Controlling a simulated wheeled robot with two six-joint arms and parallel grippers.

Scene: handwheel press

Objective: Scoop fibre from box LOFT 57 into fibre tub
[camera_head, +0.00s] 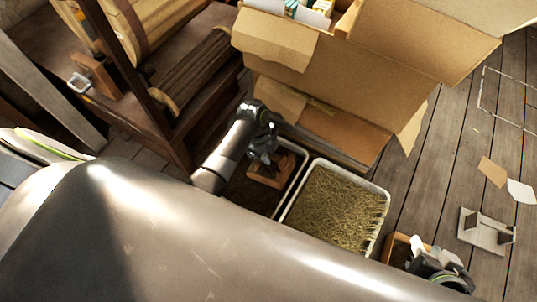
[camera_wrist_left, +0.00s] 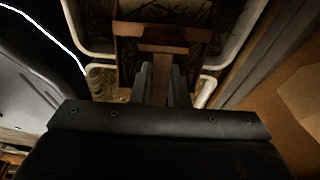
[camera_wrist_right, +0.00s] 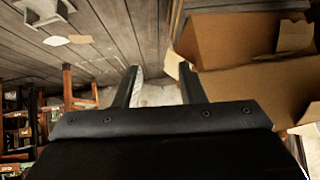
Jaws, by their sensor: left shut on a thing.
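My left gripper (camera_head: 262,150) is shut on the handle of a wooden scoop (camera_head: 270,172), which also shows in the left wrist view (camera_wrist_left: 163,42). The scoop is over a white-rimmed tub with a dark inside (camera_head: 246,196); I cannot tell whether it touches the tub or carries fibre. Beside it, a second white-rimmed tub (camera_head: 377,232) is full of straw-coloured fibre. An open cardboard box (camera_head: 345,128) stands behind the tubs, with a little fibre near its opening; no LOFT 57 label is readable. My right gripper (camera_wrist_right: 158,84) is open and empty, with its fingers apart.
A larger open carton (camera_head: 360,65) with packages at its top stands at the back. A wooden rack (camera_head: 190,100) is on the left. A grey bracket-like stand (camera_head: 486,232) and paper scraps (camera_head: 492,172) lie on the plank floor at right, which is otherwise mostly clear.

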